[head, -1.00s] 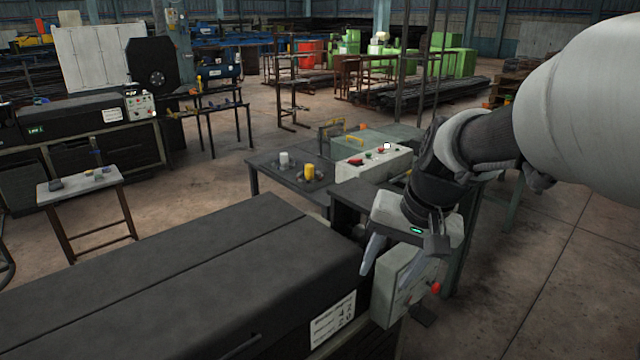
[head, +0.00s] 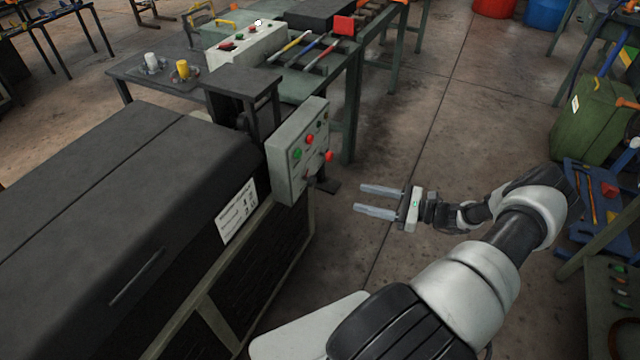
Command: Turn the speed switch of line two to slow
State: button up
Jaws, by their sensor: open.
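A grey control box (head: 298,152) is mounted at the end of a long dark machine, with green and red buttons on its face. A red knob (head: 328,156) sticks out at its right edge. A small dark part (head: 309,179) shows low on the face; I cannot tell whether it is the speed switch, nor its setting. No line number is readable on the box. My gripper (head: 361,199) is open and empty, over the floor to the right of the box. Its two parallel fingers point left towards the box, apart from it.
The dark machine cover (head: 110,200) fills the left, with a white label plate (head: 238,212). A second light control box (head: 245,46) stands on a bench behind. A green canister (head: 592,118) and blue rack (head: 600,200) stand right. Floor between is clear.

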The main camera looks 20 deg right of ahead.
aim_at(315, 182)
jog(key=w+a, duration=0.3)
jog(key=w, duration=0.1)
jog(key=w+a+f+m+t, duration=0.1)
jog(key=w+a, duration=0.2)
jog(key=w, duration=0.1)
jog(key=w+a+m+t, duration=0.1)
jog(key=w+a, duration=0.2)
jog(key=w, duration=0.1)
jog(key=shift+w+f+h, duration=0.4)
jog(key=c, duration=1)
